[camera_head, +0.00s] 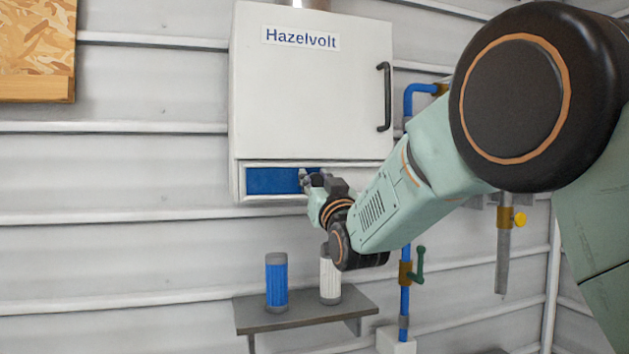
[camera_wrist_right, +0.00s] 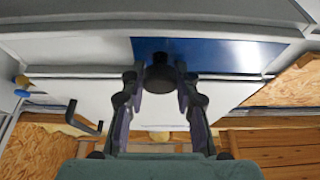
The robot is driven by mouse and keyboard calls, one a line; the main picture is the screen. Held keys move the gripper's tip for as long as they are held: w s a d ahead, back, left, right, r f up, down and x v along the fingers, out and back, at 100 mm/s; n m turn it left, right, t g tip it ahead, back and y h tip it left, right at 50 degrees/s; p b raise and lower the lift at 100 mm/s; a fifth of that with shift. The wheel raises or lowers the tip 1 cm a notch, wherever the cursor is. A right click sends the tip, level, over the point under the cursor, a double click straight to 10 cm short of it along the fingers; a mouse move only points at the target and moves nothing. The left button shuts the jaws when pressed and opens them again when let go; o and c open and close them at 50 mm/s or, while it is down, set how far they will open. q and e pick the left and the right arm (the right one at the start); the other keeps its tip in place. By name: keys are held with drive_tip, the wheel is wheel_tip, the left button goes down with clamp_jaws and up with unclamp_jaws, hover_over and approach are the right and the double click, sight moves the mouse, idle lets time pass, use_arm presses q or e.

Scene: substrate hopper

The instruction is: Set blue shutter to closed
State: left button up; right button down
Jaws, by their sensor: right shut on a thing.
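The blue shutter (camera_head: 270,181) is a flat panel in the slot along the bottom of the white cabinet. In the head view it fills the left part of the slot, and my right gripper covers the part beside it. The wrist view shows the blue shutter (camera_wrist_right: 222,54) with a plain grey stretch on its left. My right gripper (camera_head: 308,180) is at the shutter's front. In the wrist view my right gripper (camera_wrist_right: 160,85) has its fingers on both sides of a dark round knob (camera_wrist_right: 160,70) on the shutter, shut on it. My left gripper is out of view.
The white cabinet (camera_head: 300,110) has a black door handle (camera_head: 384,97). Below, a grey shelf (camera_head: 260,320) holds a blue cylinder (camera_head: 276,282) and a white cylinder (camera_head: 330,280). A blue pipe (camera_head: 405,300) with a green valve handle (camera_head: 420,266) stands to the right.

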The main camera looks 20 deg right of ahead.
drive_tip(key=shift+f, duration=0.15)
drive_tip(key=c, duration=1.3)
unclamp_jaws()
drive_tip(key=shift+a, duration=0.15)
drive_tip(key=shift+c, duration=0.2)
drive_tip(key=o, duration=0.3)
drive_tip(key=shift+a, duration=0.15)
drive_tip(key=shift+o, duration=0.2)
drive_tip(key=shift+d, duration=0.2)
drive_tip(key=shift+s, duration=0.15)
drive_tip(key=v, duration=1.1)
drive_tip(key=shift+s, duration=0.3)
drive_tip(key=shift+f, duration=0.1)
